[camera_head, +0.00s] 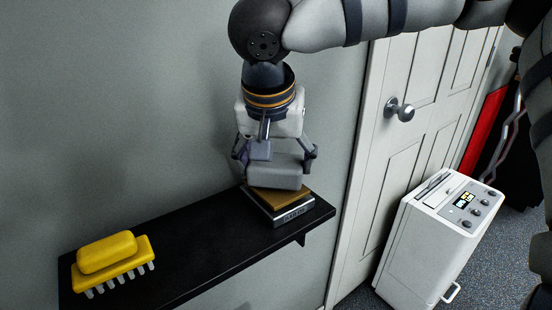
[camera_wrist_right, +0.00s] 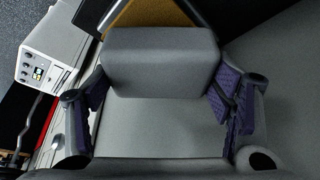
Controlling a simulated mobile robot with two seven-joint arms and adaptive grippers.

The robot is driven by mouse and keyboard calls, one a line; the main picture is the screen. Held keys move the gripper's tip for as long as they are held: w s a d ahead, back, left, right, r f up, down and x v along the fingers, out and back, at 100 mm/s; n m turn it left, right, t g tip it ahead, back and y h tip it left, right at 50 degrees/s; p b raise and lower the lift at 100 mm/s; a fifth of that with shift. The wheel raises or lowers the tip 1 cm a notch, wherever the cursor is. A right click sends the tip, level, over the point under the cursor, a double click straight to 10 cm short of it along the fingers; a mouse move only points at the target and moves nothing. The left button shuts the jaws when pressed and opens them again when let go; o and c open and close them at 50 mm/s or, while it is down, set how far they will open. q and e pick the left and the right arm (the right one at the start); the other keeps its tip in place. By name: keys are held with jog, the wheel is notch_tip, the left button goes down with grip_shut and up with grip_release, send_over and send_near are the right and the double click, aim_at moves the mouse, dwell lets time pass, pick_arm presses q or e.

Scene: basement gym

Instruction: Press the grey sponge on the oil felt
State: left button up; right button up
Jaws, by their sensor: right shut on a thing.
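The grey sponge (camera_head: 277,174) is a rounded block held between the fingers of my right gripper (camera_head: 275,156). In the right wrist view the sponge (camera_wrist_right: 163,62) sits between the purple finger pads of the gripper (camera_wrist_right: 163,95). The oil felt (camera_head: 279,198) is a tan-brown pad on a dark, silver-edged base on the black shelf. The sponge is right over the felt and covers part of it; I cannot tell if they touch. A corner of the felt (camera_wrist_right: 150,14) shows beyond the sponge in the wrist view. My left gripper is not in view.
The shelf between is clear. A white door (camera_head: 400,150) and a white machine with knobs (camera_head: 435,235) stand to the right.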

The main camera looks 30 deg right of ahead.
aim_at(278, 153)
jog(key=shift+f, duration=0.9)
dwell(1.0)
jog(key=shift+r, duration=3.55)
